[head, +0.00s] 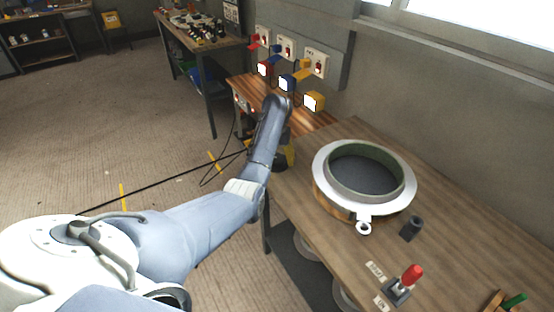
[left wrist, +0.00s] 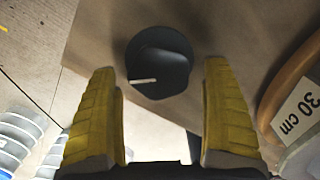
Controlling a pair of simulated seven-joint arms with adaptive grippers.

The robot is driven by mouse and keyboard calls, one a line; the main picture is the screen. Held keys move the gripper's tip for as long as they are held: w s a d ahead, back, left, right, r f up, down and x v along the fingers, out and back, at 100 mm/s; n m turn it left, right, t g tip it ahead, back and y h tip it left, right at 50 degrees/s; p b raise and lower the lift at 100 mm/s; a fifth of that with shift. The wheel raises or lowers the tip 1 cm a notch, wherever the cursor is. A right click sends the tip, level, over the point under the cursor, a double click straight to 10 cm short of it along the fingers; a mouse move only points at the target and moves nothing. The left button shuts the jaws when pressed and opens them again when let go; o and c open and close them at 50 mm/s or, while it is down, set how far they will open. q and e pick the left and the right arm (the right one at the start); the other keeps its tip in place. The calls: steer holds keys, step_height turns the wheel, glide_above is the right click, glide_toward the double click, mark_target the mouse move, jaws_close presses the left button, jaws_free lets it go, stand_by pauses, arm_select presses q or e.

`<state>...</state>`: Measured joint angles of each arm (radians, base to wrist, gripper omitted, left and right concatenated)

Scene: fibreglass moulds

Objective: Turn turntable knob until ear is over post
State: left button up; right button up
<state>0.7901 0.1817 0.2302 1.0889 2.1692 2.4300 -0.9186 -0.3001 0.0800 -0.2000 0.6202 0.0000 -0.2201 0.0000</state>
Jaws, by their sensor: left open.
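The turntable's round wooden side (head: 335,200) carries a pale ring (head: 322,170) with a dark green inner wall. The ring's ear (head: 364,228), a small tab with a hole, points to the near side. The dark post (head: 411,229) stands right of the ear, clearly apart from it. My left gripper (head: 286,157), with yellow fingers, is open at the bench's left end. In the left wrist view, its fingers (left wrist: 160,75) sit either side of the knob, gaps showing. My right gripper is out of view.
A red-handled lever (head: 412,275) and small labels (head: 376,270) are at the bench's near side. A "30 cm" label (left wrist: 298,108) is right of the knob.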

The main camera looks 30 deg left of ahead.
arm_select(q)
steer(key=shift+c, duration=0.5)
steer(key=c, duration=1.1)
steer(key=shift+d+n, duration=0.1)
steer(key=shift+n, duration=0.3)
steer(key=n, duration=0.3)
steer(key=shift+w+d, duration=0.1)
steer(key=shift+d, duration=0.05)
steer(key=shift+n, duration=2.5)
